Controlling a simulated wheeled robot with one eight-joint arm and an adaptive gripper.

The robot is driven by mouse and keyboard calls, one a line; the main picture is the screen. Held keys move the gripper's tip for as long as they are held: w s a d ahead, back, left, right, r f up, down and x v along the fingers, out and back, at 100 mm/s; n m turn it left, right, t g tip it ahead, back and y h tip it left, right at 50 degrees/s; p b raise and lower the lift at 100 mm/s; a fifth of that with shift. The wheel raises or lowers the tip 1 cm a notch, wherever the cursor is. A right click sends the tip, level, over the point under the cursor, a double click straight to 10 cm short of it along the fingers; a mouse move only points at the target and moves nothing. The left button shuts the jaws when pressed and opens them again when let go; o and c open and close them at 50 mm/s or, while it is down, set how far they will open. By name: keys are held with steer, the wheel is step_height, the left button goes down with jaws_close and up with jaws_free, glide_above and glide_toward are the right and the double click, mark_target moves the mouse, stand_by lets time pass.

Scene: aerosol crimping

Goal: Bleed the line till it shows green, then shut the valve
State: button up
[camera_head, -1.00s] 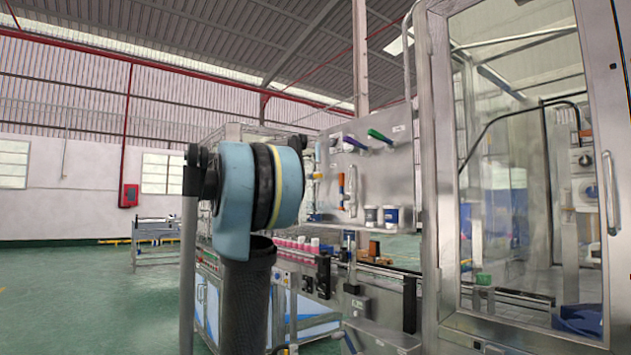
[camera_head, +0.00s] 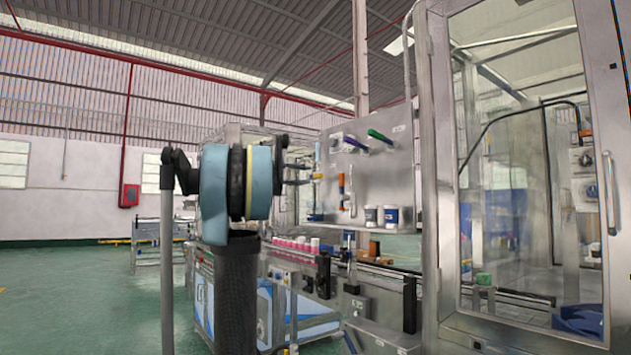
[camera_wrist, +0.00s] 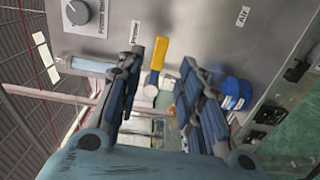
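A steel panel (camera_head: 400,185) carries an orange-yellow lever handle (camera_head: 341,183), which I take for the valve handle. In the wrist view this handle (camera_wrist: 158,55) shows between the fingertips of my gripper (camera_wrist: 161,65). The gripper is open, and I cannot tell whether a finger touches the handle. A pale blue cylinder (camera_wrist: 88,66) lies to the left of the handle in the wrist view. A clear tube-like fitting (camera_head: 352,190) is beside the handle in the head view. I make out no clear green indication for the line. My own arm hides part of the scene left of the panel.
A blue-handled fitting (camera_head: 355,143) and a green-handled one (camera_head: 381,137) stick out above. A round knob (camera_wrist: 77,12) is on the panel. Pink-capped cans (camera_head: 295,243) line the conveyor. A glazed cabinet (camera_head: 432,180) stands right.

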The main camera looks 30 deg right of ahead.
mark_target(316, 176)
steer(key=d, duration=0.8)
steer(key=shift+w, duration=0.3)
jaws_close()
